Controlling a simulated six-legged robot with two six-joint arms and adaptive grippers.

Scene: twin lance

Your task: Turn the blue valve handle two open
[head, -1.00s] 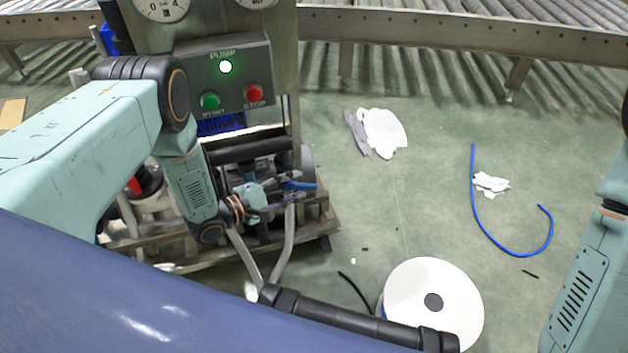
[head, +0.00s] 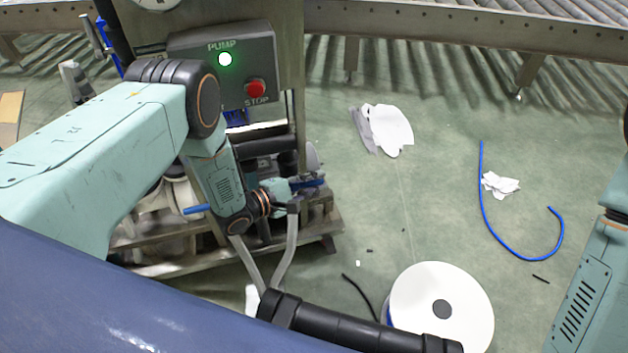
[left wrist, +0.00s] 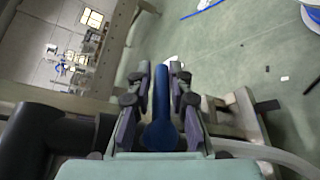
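One blue valve handle (head: 310,183) shows in the head view at the low pipework, just past my left fingers. In the left wrist view a blue handle (left wrist: 161,112) runs lengthwise between the two fingers of my left gripper (left wrist: 160,72). The fingers stand on both sides of it with narrow gaps, so they look open around it. My left gripper (head: 296,187) is partly hidden by its own wrist in the head view. Another blue handle (head: 197,210) sticks out left of my left wrist. My right gripper is out of view.
The pump panel (head: 222,75) has a lit green lamp and a red stop button (head: 256,89). A metal frame (head: 190,262) carries the pipework. A white reel (head: 465,310), blue hose (head: 484,200) and white scraps (head: 388,130) lie on the open floor right.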

